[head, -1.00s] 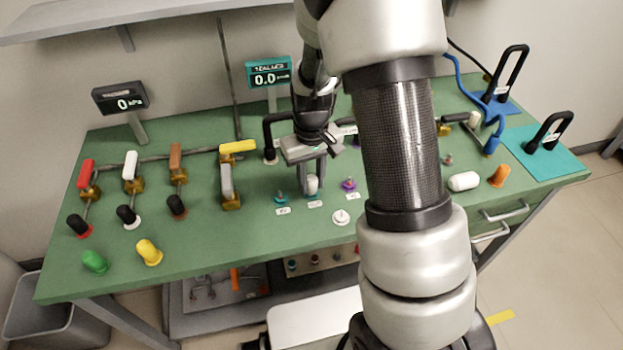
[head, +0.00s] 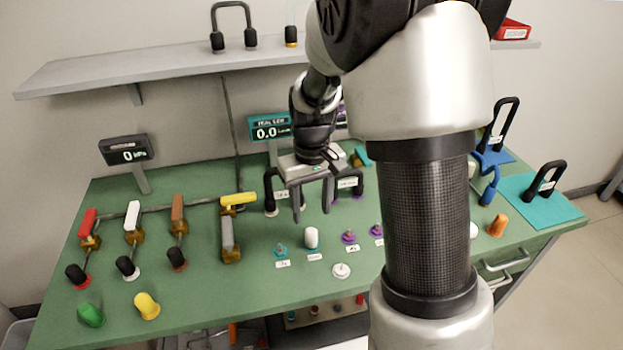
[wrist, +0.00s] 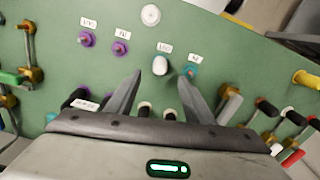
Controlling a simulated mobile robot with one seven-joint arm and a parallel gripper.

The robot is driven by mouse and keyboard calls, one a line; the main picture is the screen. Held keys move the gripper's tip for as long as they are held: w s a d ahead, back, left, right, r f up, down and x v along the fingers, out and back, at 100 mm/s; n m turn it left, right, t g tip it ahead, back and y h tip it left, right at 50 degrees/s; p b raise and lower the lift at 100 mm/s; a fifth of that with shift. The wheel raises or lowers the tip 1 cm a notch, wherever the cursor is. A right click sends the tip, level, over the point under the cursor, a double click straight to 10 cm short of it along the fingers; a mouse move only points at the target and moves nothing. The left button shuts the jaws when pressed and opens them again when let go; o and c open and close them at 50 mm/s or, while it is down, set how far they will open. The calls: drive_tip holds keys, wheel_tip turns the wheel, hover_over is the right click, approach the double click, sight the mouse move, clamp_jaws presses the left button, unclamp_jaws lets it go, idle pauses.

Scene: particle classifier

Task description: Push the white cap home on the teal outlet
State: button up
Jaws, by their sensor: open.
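The white cap (head: 311,236) stands upright over an outlet whose teal base (head: 312,252) just shows beneath it. Whether the cap is fully seated cannot be told. It also shows in the wrist view (wrist: 160,65). My gripper (head: 312,215) is open and empty, raised above and behind the cap, fingers pointing down. In the wrist view the cap lies between the lines of my two fingertips (wrist: 160,75), apart from both. A bare teal outlet (head: 281,251) stands just left of the capped one in the head view.
Purple outlets (head: 349,237) stand to the right of the cap, and a white round disc (head: 341,270) lies in front. Black-ended posts (head: 270,206) stand behind. Valves with coloured handles (head: 228,240) are at left, with a yellow cap (head: 146,305) and a green cap (head: 91,314) in front.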

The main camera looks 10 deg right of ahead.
wheel_tip(320, 180, up, 8)
drive_tip(key=shift+p, duration=0.45)
drive_tip(key=s+r+m+t+p, duration=0.1)
drive_tip(key=s+r+t+p, duration=0.1)
drive_tip(key=s+r+p, duration=0.3)
drive_tip(key=s+r+m+t+p, duration=0.1)
drive_tip(key=s+r+t+p, duration=0.2)
drive_tip(key=s+r, duration=1)
wheel_tip(320, 180, up, 5)
drive_tip(key=p, duration=0.3)
drive_tip(key=shift+s+t, duration=0.15)
drive_tip(key=shift+t, duration=0.15)
drive_tip(key=shift+a, duration=0.1)
